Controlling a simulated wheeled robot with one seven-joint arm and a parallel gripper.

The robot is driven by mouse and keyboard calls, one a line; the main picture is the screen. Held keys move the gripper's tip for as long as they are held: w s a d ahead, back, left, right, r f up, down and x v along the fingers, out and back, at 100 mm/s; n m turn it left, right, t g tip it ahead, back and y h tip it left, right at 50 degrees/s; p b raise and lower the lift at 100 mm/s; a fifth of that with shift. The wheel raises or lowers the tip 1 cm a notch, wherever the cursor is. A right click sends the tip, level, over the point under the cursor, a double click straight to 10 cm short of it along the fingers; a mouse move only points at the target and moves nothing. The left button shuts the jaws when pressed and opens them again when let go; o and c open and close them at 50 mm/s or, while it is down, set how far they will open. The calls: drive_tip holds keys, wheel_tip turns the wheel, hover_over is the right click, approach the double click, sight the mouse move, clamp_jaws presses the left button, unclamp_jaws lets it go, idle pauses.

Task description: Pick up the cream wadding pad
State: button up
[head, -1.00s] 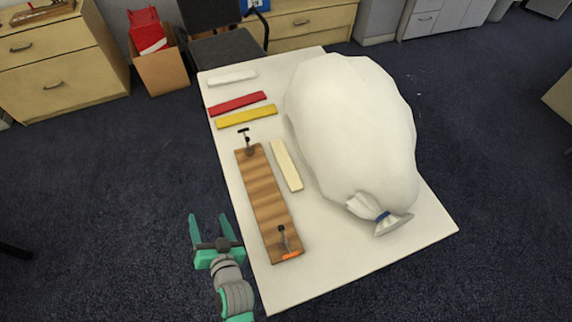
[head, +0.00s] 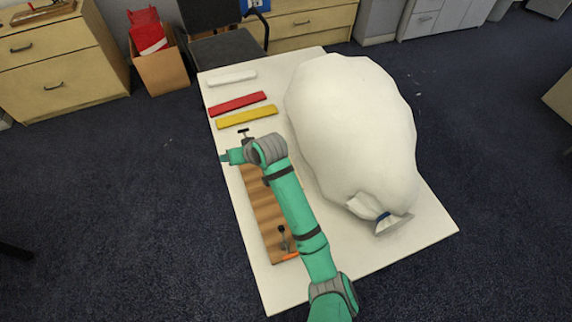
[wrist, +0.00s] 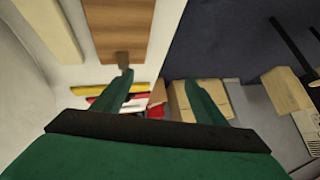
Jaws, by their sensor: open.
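The cream wadding pad (wrist: 48,38) is a pale flat strip at the upper left of the wrist view, lying beside the wooden board (wrist: 118,28). In the head view my arm hides the pad. The board shows there too (head: 262,205), partly covered by my arm. My gripper (head: 224,157) is above the board's far end, near the table's left edge. In the wrist view its two fingers (wrist: 160,92) are apart with nothing held between them, and the pad is off to their left.
A large white tied bag (head: 350,120) fills the table's right side. Yellow (head: 246,116), red (head: 237,103) and white (head: 231,78) strips lie at the far left. A black clamp (head: 245,134) stands at the board's far end, another (head: 283,240) at its near end.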

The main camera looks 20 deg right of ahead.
drive_tip(key=s+d+g+h, duration=0.2)
drive_tip(key=d, duration=0.6)
drive_tip(key=s+d+g+h, duration=0.1)
drive_tip(key=s+d+g, duration=0.15)
drive_tip(key=d, duration=0.65)
drive_tip(key=shift+t, duration=0.25)
drive_tip(key=x, duration=0.5)
drive_tip(key=shift+s+d, duration=0.15)
drive_tip(key=shift+s, duration=0.1)
drive_tip(key=shift+w+x, duration=0.2)
drive_tip(key=shift+x, duration=1.3)
drive_tip(key=shift+w+x, duration=0.15)
drive_tip(key=shift+x, duration=1.3)
drive_tip(key=shift+r, duration=0.1)
drive_tip(key=c, duration=1.2)
drive_tip(key=shift+a+r, duration=0.15)
drive_tip(key=shift+a, duration=0.05)
